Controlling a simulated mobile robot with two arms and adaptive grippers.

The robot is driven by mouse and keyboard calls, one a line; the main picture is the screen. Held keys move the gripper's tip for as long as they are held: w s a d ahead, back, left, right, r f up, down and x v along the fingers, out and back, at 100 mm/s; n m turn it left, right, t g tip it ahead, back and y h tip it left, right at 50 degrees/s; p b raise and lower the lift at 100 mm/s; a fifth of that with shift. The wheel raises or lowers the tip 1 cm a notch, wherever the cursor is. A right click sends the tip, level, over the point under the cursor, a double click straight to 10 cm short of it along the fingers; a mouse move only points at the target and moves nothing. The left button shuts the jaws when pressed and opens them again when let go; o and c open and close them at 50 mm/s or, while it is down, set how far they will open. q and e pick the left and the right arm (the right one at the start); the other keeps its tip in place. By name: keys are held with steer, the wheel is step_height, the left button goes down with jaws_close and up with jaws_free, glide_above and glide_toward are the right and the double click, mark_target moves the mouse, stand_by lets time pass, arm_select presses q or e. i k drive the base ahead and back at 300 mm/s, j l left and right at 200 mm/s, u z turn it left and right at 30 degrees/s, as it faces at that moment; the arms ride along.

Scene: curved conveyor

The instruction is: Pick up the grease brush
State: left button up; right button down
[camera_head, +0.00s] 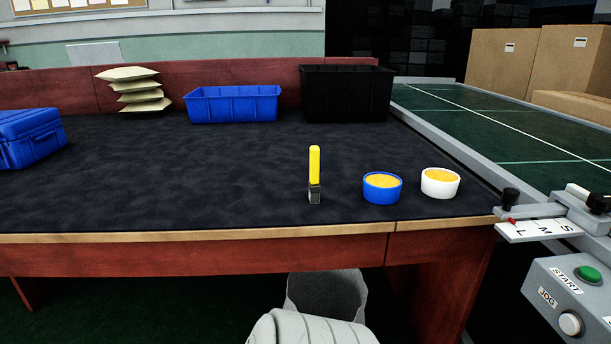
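The grease brush (314,172) stands upright on the dark table top, near the front edge. It has a yellow handle on top and a dark and grey lower end. A blue round tub (382,188) with yellow contents stands to its right, apart from it. A white round tub (440,183) with similar yellow contents stands further right. Neither of my grippers shows in the head view.
A blue bin (234,104), a black bin (345,94) and stacked pale bags (136,90) stand at the back. A blue case (30,138) lies at the left. The conveyor (500,130) and a button box (572,300) are at the right. The table middle is clear.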

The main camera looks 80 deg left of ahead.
mark_target(314, 187)
steer(key=u, duration=2.65)
steer(key=z, duration=3.05)
steer(key=u, duration=3.05)
